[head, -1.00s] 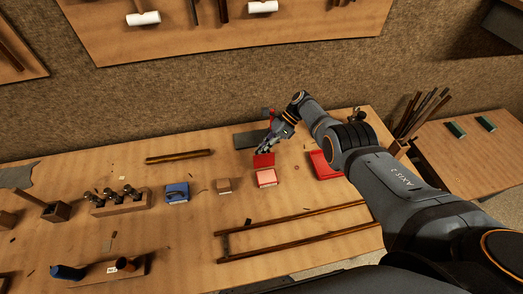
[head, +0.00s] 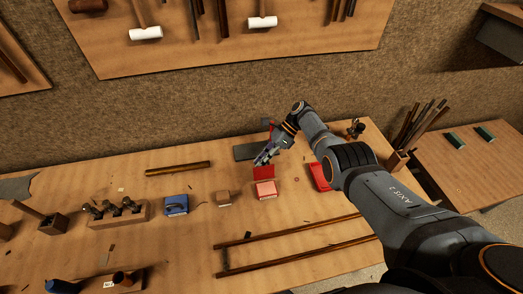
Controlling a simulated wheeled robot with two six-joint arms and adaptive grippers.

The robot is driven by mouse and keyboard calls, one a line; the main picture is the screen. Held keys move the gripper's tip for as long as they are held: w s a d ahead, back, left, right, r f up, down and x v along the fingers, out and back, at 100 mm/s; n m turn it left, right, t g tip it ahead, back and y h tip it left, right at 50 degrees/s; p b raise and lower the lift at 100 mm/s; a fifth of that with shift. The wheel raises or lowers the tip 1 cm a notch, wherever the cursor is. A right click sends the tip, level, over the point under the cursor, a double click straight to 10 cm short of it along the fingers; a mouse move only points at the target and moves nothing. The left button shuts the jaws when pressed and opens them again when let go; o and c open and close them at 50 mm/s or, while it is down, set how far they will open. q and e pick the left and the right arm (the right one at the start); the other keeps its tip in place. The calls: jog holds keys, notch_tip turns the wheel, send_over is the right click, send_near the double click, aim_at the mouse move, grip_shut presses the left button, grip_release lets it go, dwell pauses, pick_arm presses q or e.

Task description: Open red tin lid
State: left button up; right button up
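The red tin (head: 265,189) stands on the workbench with its lid (head: 263,172) raised at the back edge, standing up from the body. The tin's front and light top show. My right gripper (head: 260,161) is just behind and above the raised lid, and its fingertips are small and dark here. I cannot tell whether it touches the lid or whether its fingers are apart. My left gripper is not in view.
A red case (head: 320,177) lies right of the tin, partly beside my arm. A wooden rail frame (head: 290,256) lies in front. A dark flat piece (head: 246,151) lies behind.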

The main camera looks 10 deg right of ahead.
jog(key=shift+s+r, duration=0.15)
jog(key=shift+r, duration=0.55)
notch_tip(320, 180, up, 8)
jog(key=shift+f, duration=0.15)
jog(key=shift+c, duration=0.2)
